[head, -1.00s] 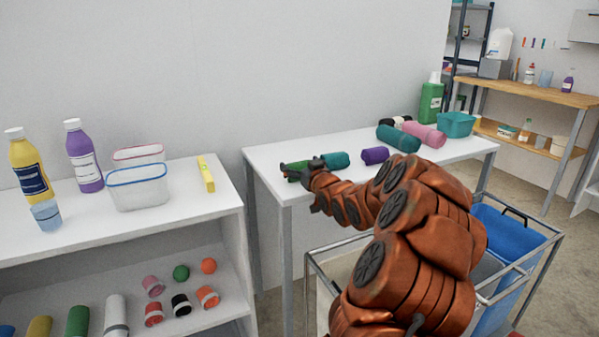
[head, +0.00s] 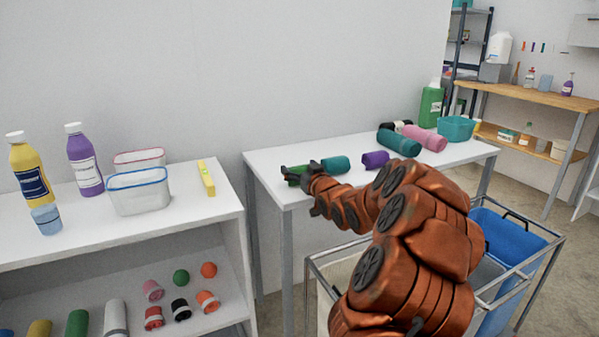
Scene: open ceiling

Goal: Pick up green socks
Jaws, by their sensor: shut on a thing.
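The green socks (head: 292,180), a small dark green roll, are at the left end of the white table near its front edge. My gripper (head: 298,172) is over them and shut on them, and it hides part of the roll. I cannot tell whether the socks are lifted off the tabletop. A teal roll (head: 337,164) lies just right of my gripper.
On the white table (head: 268,158) are a purple roll (head: 375,159), a larger teal roll (head: 399,142), a pink roll (head: 425,138) and a teal basket (head: 455,128). A wheeled cart with a blue bin (head: 505,240) stands in front. A white shelf (head: 100,235) with bottles stands left.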

